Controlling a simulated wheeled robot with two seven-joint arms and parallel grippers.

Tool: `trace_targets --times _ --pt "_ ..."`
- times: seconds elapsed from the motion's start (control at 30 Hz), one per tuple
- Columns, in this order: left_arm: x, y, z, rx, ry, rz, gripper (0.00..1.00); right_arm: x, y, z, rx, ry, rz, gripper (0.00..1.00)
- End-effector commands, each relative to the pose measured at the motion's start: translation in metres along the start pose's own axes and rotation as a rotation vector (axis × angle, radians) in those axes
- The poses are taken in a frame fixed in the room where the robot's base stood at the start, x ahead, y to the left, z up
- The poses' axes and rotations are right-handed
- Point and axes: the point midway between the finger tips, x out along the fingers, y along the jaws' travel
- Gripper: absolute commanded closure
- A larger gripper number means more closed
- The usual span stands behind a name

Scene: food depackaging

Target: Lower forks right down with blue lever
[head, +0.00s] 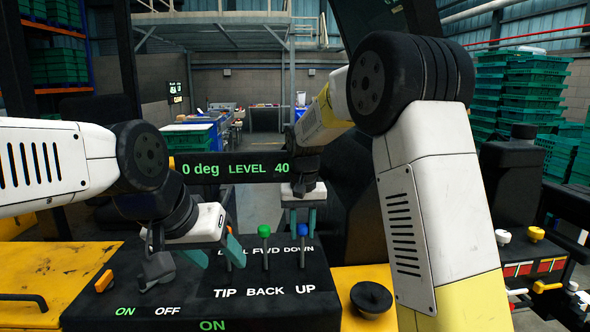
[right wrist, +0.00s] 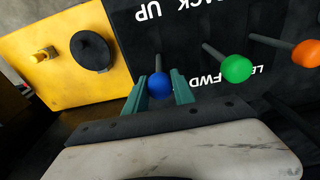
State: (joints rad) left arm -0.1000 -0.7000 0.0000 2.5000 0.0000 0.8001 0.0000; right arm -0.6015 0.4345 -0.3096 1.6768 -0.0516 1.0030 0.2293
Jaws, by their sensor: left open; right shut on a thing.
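The blue lever (head: 303,235) stands on the black control panel (head: 120,270), beside the "DOWN" and "UP" labels. My right gripper (head: 302,222) is above it with its teal fingers pointing down. In the right wrist view the blue knob (right wrist: 160,85) sits between the two teal fingers of that gripper (right wrist: 159,90), which is shut on it. My left gripper (head: 195,246) is open and empty over the left part of the panel, with one finger close to the orange lever (head: 229,265). The forks are not clearly visible.
A green lever (head: 264,232) stands just left of the blue one; the green knob (right wrist: 236,69) and orange knob (right wrist: 306,54) show in the wrist view. A black knob (head: 371,297) is on the yellow surface at right. A display (head: 235,168) reads "0 deg LEVEL 40".

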Motion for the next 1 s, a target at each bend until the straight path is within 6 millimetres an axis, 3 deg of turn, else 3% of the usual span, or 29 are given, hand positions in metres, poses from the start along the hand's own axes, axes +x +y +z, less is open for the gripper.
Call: trace_targets --times 0.7,1.0 --pt "0.0 0.0 0.0 0.0 0.0 0.0 0.45 0.01 0.0 -0.042 0.0 0.003 0.0 0.89" --pt "0.0 0.0 0.0 0.0 0.0 0.0 0.45 0.01 0.0 -0.049 0.001 0.006 -0.001 0.89"
